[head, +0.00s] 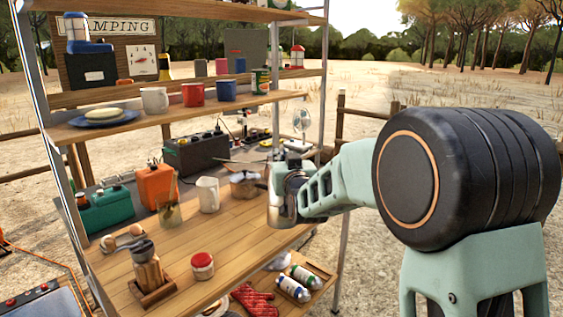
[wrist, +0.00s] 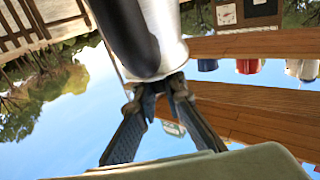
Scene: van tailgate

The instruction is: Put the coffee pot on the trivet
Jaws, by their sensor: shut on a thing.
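The coffee pot (wrist: 170,55) is a shiny metal vessel with a thick black handle, large at the top of the wrist view and cut off by its edge. My gripper (wrist: 163,80) is shut on it, with both fingers closed in at the pot. In the head view my arm reaches in from the right to above the tabletop's right side. A shiny metal body shows at the arm's end there, but I cannot tell how much of it is the pot. I cannot make out the trivet; my arm hides part of the tabletop.
The wooden tabletop (head: 225,238) holds a white mug (head: 208,196), a red-banded jar (head: 202,267), a grinder (head: 146,264), an orange container (head: 156,184) and a copper-coloured pan (head: 243,187). A shelf (head: 180,114) with mugs runs above it. The front middle is fairly clear.

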